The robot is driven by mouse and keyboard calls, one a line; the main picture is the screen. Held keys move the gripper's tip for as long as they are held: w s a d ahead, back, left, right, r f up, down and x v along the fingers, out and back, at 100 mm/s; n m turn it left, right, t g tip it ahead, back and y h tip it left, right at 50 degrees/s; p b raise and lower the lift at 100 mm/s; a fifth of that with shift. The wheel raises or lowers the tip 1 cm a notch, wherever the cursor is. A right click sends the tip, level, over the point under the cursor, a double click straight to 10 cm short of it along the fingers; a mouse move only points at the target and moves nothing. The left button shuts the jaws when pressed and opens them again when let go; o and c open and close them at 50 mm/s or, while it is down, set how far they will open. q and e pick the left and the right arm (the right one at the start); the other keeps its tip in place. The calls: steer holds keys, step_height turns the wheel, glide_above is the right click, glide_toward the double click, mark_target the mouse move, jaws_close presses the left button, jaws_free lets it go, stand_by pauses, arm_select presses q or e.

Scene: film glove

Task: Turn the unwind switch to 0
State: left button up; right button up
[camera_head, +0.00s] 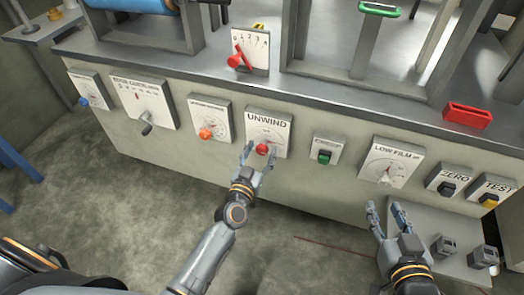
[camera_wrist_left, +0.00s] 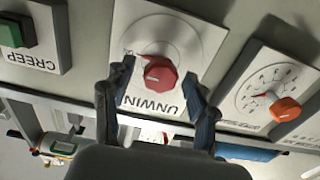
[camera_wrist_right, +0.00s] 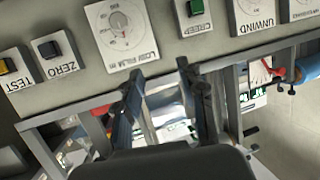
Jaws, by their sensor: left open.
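The unwind switch is a red knob (camera_head: 262,149) on a pale plate labelled UNWIND (camera_head: 267,122) on the machine's front panel. The knob also shows in the left wrist view (camera_wrist_left: 160,73), upside down, between my finger tips. My left gripper (camera_head: 258,158) is open, one finger on each side of the knob. I cannot tell whether the fingers touch it. The knob's exact setting is too small to read. My right gripper (camera_head: 383,211) is open and empty, in front of the panel below the low film dial (camera_head: 390,162).
The green creep button (camera_head: 324,157) is right of the unwind plate, and an orange knob (camera_head: 206,134) is left of it. Zero (camera_head: 447,188) and test (camera_head: 489,200) buttons are far right. A red lever (camera_head: 237,60) stands above on the ledge. A low shelf (camera_head: 425,222) is near my right gripper.

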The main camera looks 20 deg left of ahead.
arm_select(q)
steer(key=shift+w, duration=0.6)
arm_select(e)
steer(key=shift+w+a+r+t, duration=0.15)
steer(key=shift+w+r+t, duration=0.1)
steer(key=shift+r+t, duration=0.25)
steer(key=shift+r, duration=0.1)
arm_select(q)
steer(key=c, duration=1.2)
